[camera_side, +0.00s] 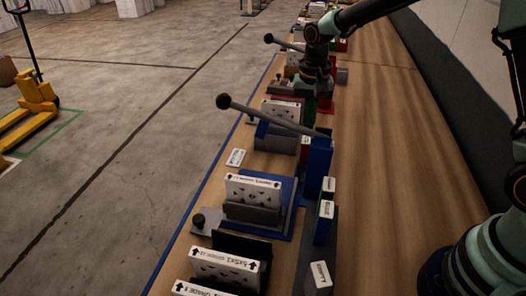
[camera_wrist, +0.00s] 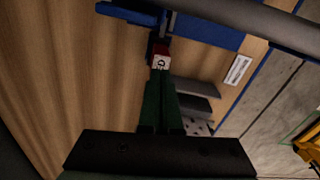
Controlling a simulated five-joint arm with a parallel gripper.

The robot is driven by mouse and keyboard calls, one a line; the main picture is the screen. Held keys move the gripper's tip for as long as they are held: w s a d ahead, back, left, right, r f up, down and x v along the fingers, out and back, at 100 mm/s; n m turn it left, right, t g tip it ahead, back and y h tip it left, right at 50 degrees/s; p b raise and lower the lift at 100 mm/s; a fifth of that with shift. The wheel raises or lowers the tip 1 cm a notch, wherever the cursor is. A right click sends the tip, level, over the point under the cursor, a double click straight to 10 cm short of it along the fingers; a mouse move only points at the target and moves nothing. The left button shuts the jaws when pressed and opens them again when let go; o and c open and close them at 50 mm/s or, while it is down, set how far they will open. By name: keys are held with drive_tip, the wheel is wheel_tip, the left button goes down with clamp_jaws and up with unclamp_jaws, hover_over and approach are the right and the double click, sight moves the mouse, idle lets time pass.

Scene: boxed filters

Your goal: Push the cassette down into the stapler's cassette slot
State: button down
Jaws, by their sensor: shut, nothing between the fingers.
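The blue stapler (camera_side: 318,165) stands upright on the bench, with a long grey lever (camera_side: 270,118) ending in a dark ball. In the wrist view, a small red cassette with a white marked face (camera_wrist: 161,60) sits at a dark slot (camera_wrist: 157,44) beside the stapler's blue body (camera_wrist: 208,32). How deep it sits cannot be told. My gripper (camera_wrist: 161,74) has its green fingers together, with their tips close to or touching the cassette. In the side view my gripper (camera_side: 322,104) is behind the lever, its tips partly hidden.
White boxed filters (camera_side: 253,190) stand in dark holders along the bench's left side. Several small labelled blocks (camera_side: 325,209) sit at the near right. A white card (camera_side: 236,157) lies near the blue edge. Bare wood (camera_side: 400,150) is clear on the right.

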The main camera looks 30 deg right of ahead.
drive_tip(key=shift+f, duration=0.5)
drive_tip(key=shift+f, duration=0.25)
idle(0.3)
wheel_tip(320, 180, up, 14)
drive_tip(key=s+d+n+t, duration=0.2)
drive_tip(key=s+n, duration=0.1)
drive_tip(key=s, duration=0.5)
drive_tip(key=s+d+n+t, duration=0.3)
drive_tip(key=s+n, duration=0.1)
drive_tip(key=s, duration=0.4)
drive_tip(key=shift+r+t, duration=0.15)
drive_tip(key=shift+t, duration=0.15)
